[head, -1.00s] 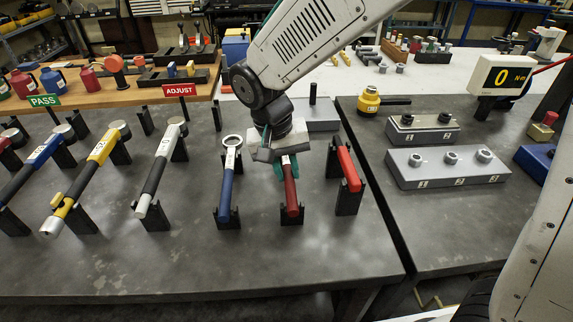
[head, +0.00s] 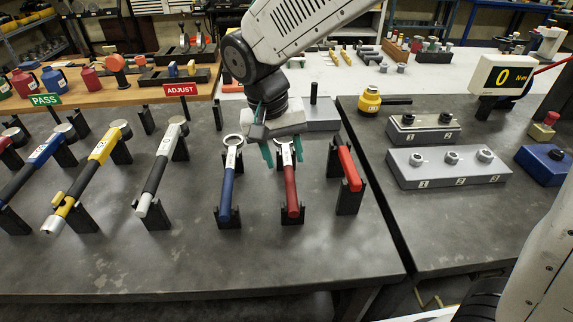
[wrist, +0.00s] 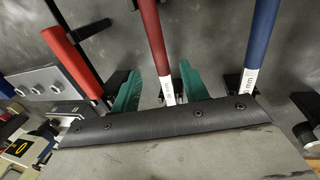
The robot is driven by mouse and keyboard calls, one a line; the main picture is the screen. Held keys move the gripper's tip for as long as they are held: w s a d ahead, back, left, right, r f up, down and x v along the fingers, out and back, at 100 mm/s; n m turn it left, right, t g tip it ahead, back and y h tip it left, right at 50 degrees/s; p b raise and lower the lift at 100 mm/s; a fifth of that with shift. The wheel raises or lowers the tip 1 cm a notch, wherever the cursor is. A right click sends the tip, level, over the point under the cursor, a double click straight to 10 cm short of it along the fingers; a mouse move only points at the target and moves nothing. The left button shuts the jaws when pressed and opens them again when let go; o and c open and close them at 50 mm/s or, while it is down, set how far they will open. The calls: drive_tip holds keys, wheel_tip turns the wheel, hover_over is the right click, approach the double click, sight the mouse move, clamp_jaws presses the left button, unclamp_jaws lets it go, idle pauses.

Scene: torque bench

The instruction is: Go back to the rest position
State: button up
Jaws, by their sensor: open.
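My gripper (head: 283,152) hangs over the far end of the red ring-ended wrench (head: 290,190) in the head view, its teal fingers apart. In the wrist view the two teal fingers (wrist: 158,92) stand spread, with the red wrench (wrist: 151,35) showing between them; it rests in its black stand and I cannot tell how far above it the fingers are. The blue wrench (head: 228,180) lies in the stand to its left. A red-handled tool (head: 349,168) lies in the stand to its right.
Wrenches with white (head: 160,170), yellow (head: 92,175) and blue grips lie in stands at the left. A grey socket block (head: 447,168) and a torque display (head: 507,77) stand on the right bench. The front of the grey bench (head: 190,265) is clear.

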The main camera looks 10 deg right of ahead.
drive_tip(key=shift+a+r, duration=0.2)
drive_tip(key=shift+r, duration=0.65)
drive_tip(key=shift+a+r, duration=0.15)
drive_tip(key=shift+r, duration=0.65)
drive_tip(key=s+d+r+y, duration=0.1)
drive_tip(key=s+d+r, duration=0.1)
drive_tip(key=s+d, duration=0.7)
drive_tip(key=s+d+r+t+y, duration=0.1)
drive_tip(key=s+d, duration=0.9)
drive_tip(key=d, duration=0.3)
drive_tip(key=shift+s+d+r, duration=0.15)
drive_tip(key=shift+s+r, duration=0.05)
drive_tip(key=shift+r, duration=0.2)
